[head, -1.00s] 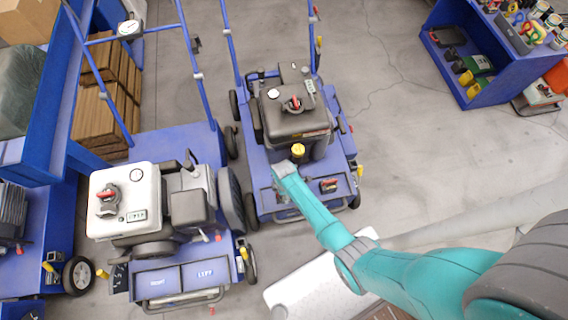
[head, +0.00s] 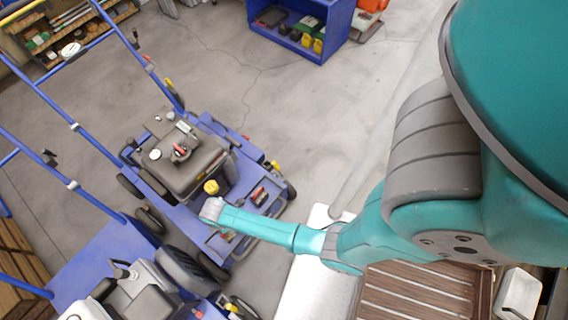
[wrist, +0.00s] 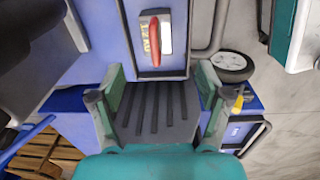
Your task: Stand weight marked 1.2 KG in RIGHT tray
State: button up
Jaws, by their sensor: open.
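My gripper (head: 213,212) is open and empty above the front edge of the middle blue mower-like machine (head: 238,238). In the wrist view its two fingers stand wide apart with nothing between them (wrist: 158,92). A small red-topped block, apparently the weight (head: 258,196), stands in the right part of the machine's front tray (head: 281,208). My arm hides part of the front tray's left side.
A second machine with a white engine (head: 120,290) stands close at the lower left. A yellow cap (head: 211,187) rises near my gripper. A blue shelf (head: 300,30) stands at the back. A slatted wooden surface (head: 415,290) lies at lower right. The grey floor between is clear.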

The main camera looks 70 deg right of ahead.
jog(key=s+r+m+t, duration=0.3)
jog(key=s+r+t, duration=0.15)
jog(key=s, duration=0.35)
jog(key=s+r+m+t, duration=0.35)
jog(key=s+r, duration=0.25)
jog(key=s, duration=0.3)
jog(key=s+r+m+t, duration=0.2)
jog(key=s+r, duration=0.1)
jog(key=r, duration=0.7)
jog(key=s+r+m+t, duration=0.2)
jog(key=s+r+m, duration=0.1)
jog(key=r, duration=0.8)
jog(key=s+r+m+t, duration=0.2)
jog(key=s+r, duration=0.1)
jog(key=r, duration=0.8)
jog(key=shift+s+d+r, duration=0.15)
jog(key=shift+s+d, duration=0.05)
jog(key=shift+d, duration=0.05)
